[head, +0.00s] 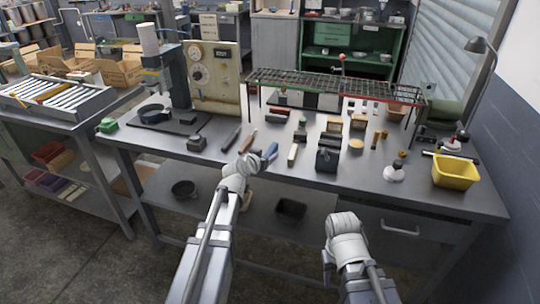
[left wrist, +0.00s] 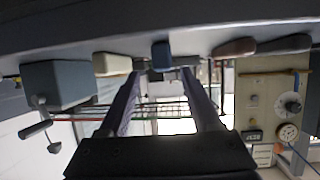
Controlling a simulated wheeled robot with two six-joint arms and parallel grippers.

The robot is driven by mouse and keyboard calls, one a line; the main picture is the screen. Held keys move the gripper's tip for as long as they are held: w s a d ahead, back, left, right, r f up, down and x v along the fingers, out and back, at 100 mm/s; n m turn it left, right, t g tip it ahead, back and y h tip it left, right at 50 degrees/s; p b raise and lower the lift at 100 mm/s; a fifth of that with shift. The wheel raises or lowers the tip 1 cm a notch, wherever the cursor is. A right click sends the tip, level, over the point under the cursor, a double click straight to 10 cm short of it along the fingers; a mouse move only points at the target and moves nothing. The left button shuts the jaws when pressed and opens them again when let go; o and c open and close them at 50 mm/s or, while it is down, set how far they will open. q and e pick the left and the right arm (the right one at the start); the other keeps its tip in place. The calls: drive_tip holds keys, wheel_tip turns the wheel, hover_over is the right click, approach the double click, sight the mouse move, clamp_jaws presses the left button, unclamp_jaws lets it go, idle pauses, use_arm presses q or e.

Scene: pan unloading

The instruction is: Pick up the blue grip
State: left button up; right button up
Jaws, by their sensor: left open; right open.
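The blue grip (head: 270,151) lies near the front edge of the workbench, between a red-brown grip and a cream one. In the left wrist view the blue grip (left wrist: 161,55) shows end-on, ahead of and between my finger tips. My left gripper (head: 248,163) is at the bench's front edge, just left of and in front of the blue grip. In the left wrist view its two dark fingers (left wrist: 160,80) are spread with nothing between them. My right gripper (head: 342,226) hangs empty in front of the bench drawer; its fingers are mostly hidden.
The red-brown grip (head: 248,141), a dark grip (head: 231,138) and the cream grip (head: 292,155) lie close by. A dark box (head: 327,156) stands to the right. A wire rack (head: 335,85) spans the back. A yellow bin (head: 455,172) sits at the right end.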

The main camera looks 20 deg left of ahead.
sight(269, 151)
use_arm(q)
drive_tip(key=shift+b+x, duration=0.85)
drive_tip(key=shift+x, duration=1.75)
drive_tip(key=shift+a+r, duration=0.2)
drive_tip(key=shift+c, duration=0.2)
clamp_jaws()
